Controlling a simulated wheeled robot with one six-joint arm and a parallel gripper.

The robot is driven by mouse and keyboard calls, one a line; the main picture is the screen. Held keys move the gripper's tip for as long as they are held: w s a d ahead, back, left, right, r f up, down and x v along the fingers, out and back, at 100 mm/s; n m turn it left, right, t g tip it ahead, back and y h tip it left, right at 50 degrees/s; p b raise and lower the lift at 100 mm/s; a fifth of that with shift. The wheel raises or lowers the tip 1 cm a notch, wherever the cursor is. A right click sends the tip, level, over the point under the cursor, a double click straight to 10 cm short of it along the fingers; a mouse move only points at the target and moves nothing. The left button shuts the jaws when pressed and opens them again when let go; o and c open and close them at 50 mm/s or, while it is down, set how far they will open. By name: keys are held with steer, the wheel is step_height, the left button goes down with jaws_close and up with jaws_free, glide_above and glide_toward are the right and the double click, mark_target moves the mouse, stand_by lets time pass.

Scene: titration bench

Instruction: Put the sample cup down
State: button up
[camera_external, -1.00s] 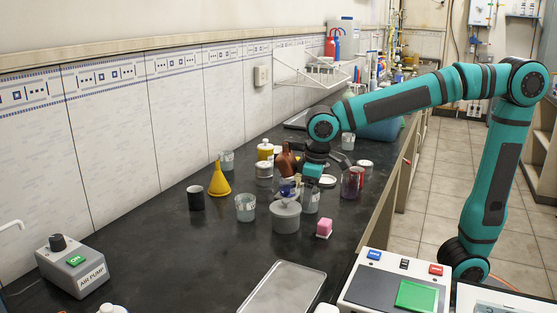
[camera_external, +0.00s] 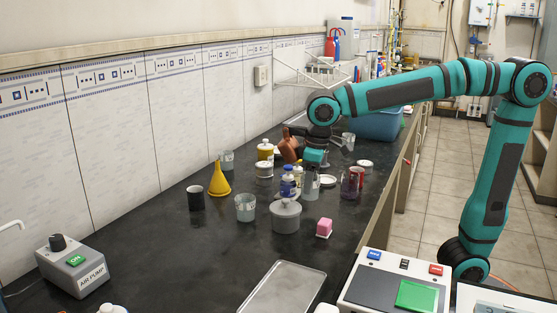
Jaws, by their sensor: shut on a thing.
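My gripper (camera_external: 300,134) is in the middle of the crowded bench, small and partly hidden by my wrist. It appears shut on a brown bottle (camera_external: 290,149), which leans and seems to hang above the bench; the contact is hard to see. I cannot tell which vessel is the sample cup. A black cup (camera_external: 195,199) stands left of the yellow funnel. A clear beaker (camera_external: 245,208) stands in front of the funnel, apart from my gripper.
A yellow funnel (camera_external: 219,182), a blue-capped bottle (camera_external: 288,184), a lidded grey jar (camera_external: 285,217), a pink block (camera_external: 324,227) and a dark red beaker (camera_external: 352,183) crowd the middle. The bench (camera_external: 150,245) is clear at front left, beyond the air pump (camera_external: 73,268).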

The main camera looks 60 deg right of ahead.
step_height(320, 180, up, 6)
steer(key=shift+f, duration=0.1)
steer(key=shift+w+a, duration=0.1)
steer(key=w+a+r+n, duration=0.1)
steer(key=w+a+r, duration=0.4)
steer(key=w+a, duration=0.5)
steer(key=n, duration=0.3)
glide_above(117, 299)
steer(key=f, duration=0.4)
steer(key=shift+s+d+f, duration=0.15)
steer(key=shift+s+f, duration=0.15)
steer(key=shift+f, duration=0.05)
steer(key=shift+f, duration=5.05)
steer(key=shift+f, duration=0.1)
